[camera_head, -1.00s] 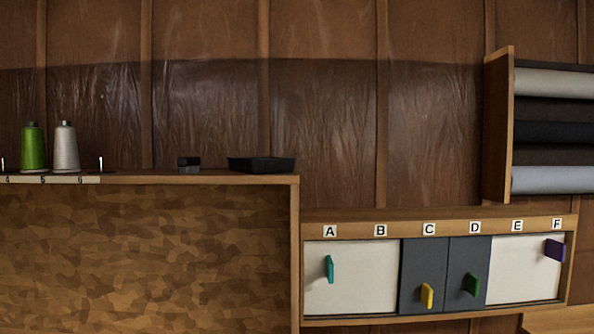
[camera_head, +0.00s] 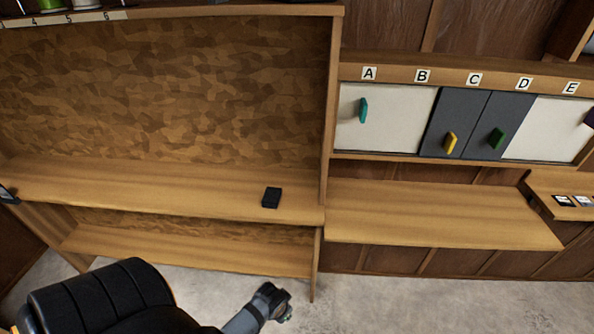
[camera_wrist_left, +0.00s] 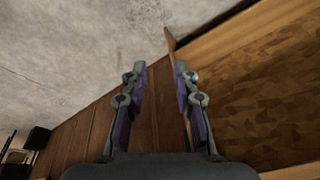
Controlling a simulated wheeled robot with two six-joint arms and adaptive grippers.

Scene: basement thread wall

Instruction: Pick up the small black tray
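A small black flat object (camera_head: 271,198) lies on the middle wooden shelf, near its right end; I cannot tell whether it is a tray or a block. The black tray on the upper ledge in the earlier head view is out of view now. My left gripper (camera_head: 278,304) shows at the bottom of the head view, below the shelves and apart from the black object. In the left wrist view my left gripper (camera_wrist_left: 159,70) has its fingers apart with nothing between them. My right gripper is not in view.
The wooden shelf unit (camera_head: 170,262) has a lower shelf above the grey floor. To the right, a bare wooden shelf (camera_head: 430,215) lies under a cabinet (camera_head: 385,118) with lettered doors and coloured handles. Spools (camera_head: 85,3) stand at top left, cut off.

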